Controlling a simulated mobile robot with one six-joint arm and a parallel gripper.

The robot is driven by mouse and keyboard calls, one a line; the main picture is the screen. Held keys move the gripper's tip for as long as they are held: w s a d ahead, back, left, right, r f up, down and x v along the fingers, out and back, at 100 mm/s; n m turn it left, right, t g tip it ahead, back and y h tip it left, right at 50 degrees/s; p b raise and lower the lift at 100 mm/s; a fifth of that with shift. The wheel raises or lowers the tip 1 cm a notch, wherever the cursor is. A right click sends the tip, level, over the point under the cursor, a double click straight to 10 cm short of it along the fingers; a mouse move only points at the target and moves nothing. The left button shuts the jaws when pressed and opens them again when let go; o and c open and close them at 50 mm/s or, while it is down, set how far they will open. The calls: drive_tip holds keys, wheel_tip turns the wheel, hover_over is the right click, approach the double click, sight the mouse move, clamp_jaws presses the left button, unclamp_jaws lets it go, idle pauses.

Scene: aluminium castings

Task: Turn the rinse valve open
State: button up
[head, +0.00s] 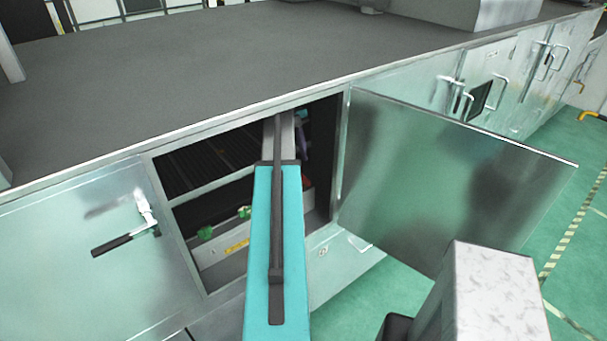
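Inside the open cabinet bay, two small green parts sit along a pale grey ledge: one at the left (205,233) and one further right (244,211). They could be valve handles, but I cannot tell whether either is the rinse valve or how it is turned. My teal arm reaches from the bottom of the view into the bay, just right of these parts. The far end of my arm goes into the dark opening under the counter edge. My gripper cannot be made out there, so its fingers and any contact are hidden.
The metal cabinet door (440,180) stands swung open to the right of the bay. A closed door (85,235) with a black-gripped lever (125,240) is at the left. A dark grey top (200,80) overhangs the bay. Green floor (375,300) lies at the right.

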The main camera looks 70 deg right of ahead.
sight(304, 177)
drive_tip(key=shift+d+m, duration=0.25)
drive_tip(key=shift+m, duration=0.15)
drive_tip(key=shift+w, duration=0.1)
drive_tip(key=shift+a+f, duration=0.1)
drive_tip(key=shift+b+x, duration=1.3)
drive_tip(key=shift+b, duration=0.1)
drive_tip(key=shift+p+x, duration=0.4)
drive_tip(key=shift+x, duration=0.65)
drive_tip(key=shift+p+x, duration=0.5)
drive_tip(key=shift+x, duration=0.75)
